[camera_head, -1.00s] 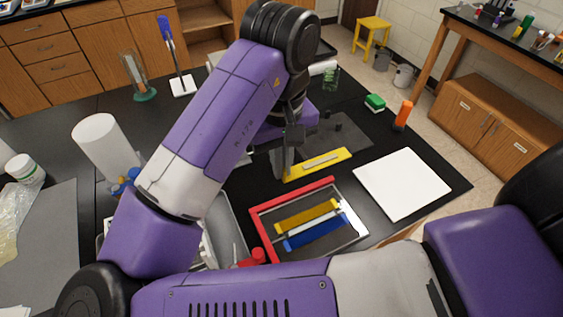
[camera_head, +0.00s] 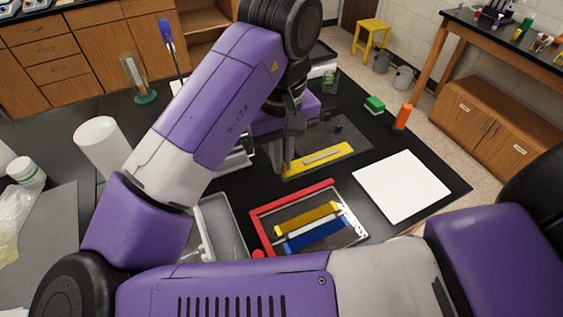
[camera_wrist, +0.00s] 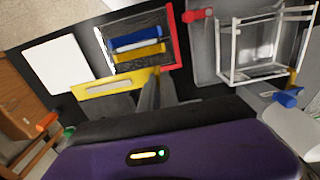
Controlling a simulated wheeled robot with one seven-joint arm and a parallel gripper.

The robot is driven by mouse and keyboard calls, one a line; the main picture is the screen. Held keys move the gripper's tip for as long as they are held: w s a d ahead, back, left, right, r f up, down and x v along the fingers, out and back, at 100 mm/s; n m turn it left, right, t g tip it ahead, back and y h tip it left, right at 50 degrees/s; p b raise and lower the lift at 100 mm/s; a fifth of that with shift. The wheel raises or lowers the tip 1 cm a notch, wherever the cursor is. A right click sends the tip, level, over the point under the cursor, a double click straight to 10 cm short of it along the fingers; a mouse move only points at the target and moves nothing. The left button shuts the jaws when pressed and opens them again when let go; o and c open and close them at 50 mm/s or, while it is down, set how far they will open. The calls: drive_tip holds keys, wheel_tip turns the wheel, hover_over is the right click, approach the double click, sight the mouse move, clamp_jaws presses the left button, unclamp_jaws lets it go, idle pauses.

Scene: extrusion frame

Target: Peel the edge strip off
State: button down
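A yellow strip (camera_head: 322,160) with a pale bar on it lies along the near edge of a dark grey sheet (camera_head: 345,135). It also shows in the wrist view (camera_wrist: 100,87). A frame beside it has red edge strips (camera_head: 290,196) on its far and left sides; a yellow strip (camera_head: 307,217) and a blue strip (camera_head: 316,234) lie within it. My gripper (camera_head: 288,160) points down at the left end of the first yellow strip. In the wrist view its fingers (camera_wrist: 150,92) overlap that end; contact and finger gap cannot be made out.
A white board (camera_head: 403,186) lies right of the frame. A grey tray (camera_head: 222,228) lies left of it, partly behind my arm. An orange bottle (camera_head: 403,116) and a green block (camera_head: 374,104) stand near the table's right edge. Black tabletop between them is clear.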

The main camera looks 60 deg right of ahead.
drive_tip(key=shift+r, duration=2.95)
drive_tip(key=shift+f, duration=0.1)
